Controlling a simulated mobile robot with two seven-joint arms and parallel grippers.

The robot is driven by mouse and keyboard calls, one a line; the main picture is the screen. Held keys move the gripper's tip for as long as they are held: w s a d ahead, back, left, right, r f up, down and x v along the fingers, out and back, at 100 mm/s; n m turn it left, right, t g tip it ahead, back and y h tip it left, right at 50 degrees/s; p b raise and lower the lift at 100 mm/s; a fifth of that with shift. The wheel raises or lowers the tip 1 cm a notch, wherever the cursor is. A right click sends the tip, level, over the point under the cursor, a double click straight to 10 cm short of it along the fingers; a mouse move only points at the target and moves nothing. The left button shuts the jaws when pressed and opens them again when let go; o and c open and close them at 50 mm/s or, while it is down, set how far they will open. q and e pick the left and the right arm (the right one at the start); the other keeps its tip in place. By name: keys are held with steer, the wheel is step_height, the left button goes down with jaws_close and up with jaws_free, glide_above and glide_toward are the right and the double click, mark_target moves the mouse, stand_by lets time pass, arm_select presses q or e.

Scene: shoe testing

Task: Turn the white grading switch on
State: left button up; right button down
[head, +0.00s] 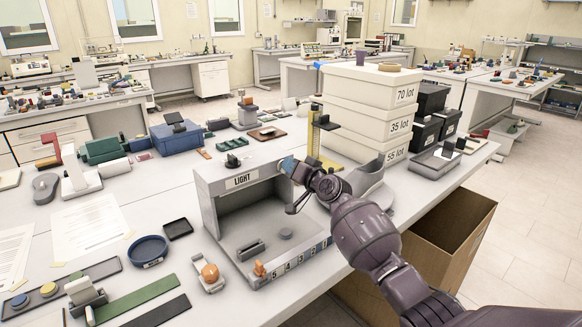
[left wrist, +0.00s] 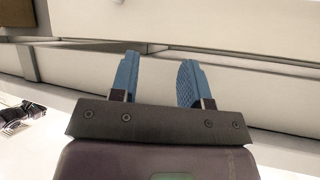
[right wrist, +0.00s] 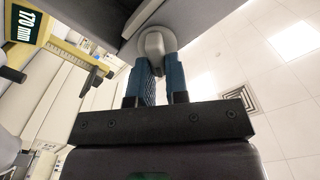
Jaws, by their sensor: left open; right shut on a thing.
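The grey light box (head: 207,208) with a "LIGHT" label stands on the white bench in the middle of the head view. My right gripper (head: 289,166) reaches its top right side from the right. In the right wrist view, its blue fingers (right wrist: 154,64) are shut on a pale rounded knob (right wrist: 153,42), apparently the white grading switch, mounted on a grey surface. The gripper hides the switch in the head view. My left gripper (left wrist: 160,68) is open and empty in the left wrist view, near pale panels; it is outside the head view.
A grey fan-like round object (head: 364,184) stands right of the box, partly behind my right arm. A yellow height gauge (head: 315,138) and stacked white lot boxes (head: 368,115) stand behind. An orange-topped item (head: 209,272) and blue dish (head: 148,250) lie in front and left.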

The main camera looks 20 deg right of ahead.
steer(key=m, duration=0.3)
steer(key=m+p, duration=0.1)
steer(key=m, duration=0.3)
steer(key=f+m, duration=0.1)
steer(key=m, duration=0.3)
steer(key=shift+w+d, duration=0.1)
steer(key=shift+d, duration=0.2)
steer(key=shift+f, duration=0.1)
steer(key=c, duration=1.1)
jaws_free()
steer(key=shift+p, duration=0.3)
